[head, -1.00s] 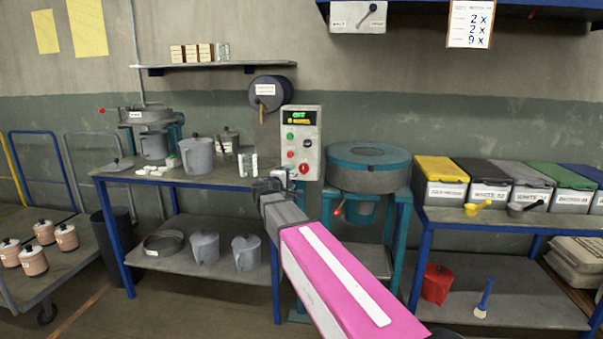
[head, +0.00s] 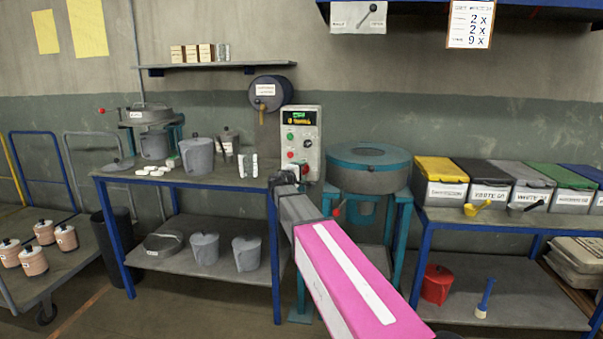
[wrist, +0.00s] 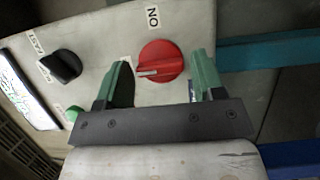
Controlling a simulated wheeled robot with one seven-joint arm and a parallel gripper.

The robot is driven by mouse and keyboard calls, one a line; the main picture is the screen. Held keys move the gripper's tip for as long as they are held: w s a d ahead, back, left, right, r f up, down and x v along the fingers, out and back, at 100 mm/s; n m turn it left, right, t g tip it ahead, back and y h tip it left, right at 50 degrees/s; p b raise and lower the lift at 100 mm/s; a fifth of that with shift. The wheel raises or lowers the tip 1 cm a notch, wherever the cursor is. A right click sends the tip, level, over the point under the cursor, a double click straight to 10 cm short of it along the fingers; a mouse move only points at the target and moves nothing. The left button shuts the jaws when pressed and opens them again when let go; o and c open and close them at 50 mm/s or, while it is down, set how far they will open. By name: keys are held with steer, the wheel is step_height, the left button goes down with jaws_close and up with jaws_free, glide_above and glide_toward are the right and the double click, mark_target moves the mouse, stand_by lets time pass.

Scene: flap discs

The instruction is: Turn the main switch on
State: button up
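The main switch is a round red knob (wrist: 160,62) on the light grey control box (head: 301,140). In the wrist view its white pointer mark is toward the left side of the knob, and an ON label (wrist: 152,17) sits above it. My gripper (wrist: 161,78) is open, with one green fingertip on each side of the knob. I cannot tell whether either finger touches it. In the head view my gripper (head: 286,180) is at the lower part of the box and hides some of it.
A black knob (wrist: 61,66) and a green button (wrist: 73,114) are on the same panel, left of my gripper in the wrist view. A round teal-and-grey machine (head: 369,168) stands right of the box. A table (head: 225,181) with jugs is left.

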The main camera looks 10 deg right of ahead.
steer(key=c, duration=0.6)
steer(key=shift+o, duration=0.2)
steer(key=m+y, duration=0.2)
steer(key=m, duration=0.2)
steer(key=m+y, duration=0.3)
steer(key=m, duration=0.2)
steer(key=m+y, duration=0.2)
steer(key=m, duration=0.2)
steer(key=shift+s+d+r+g+y, duration=0.15)
steer(key=shift+d+r+g+y, duration=0.15)
steer(key=shift+g, duration=0.1)
steer(key=shift+m, duration=0.3)
steer(key=o, duration=0.9)
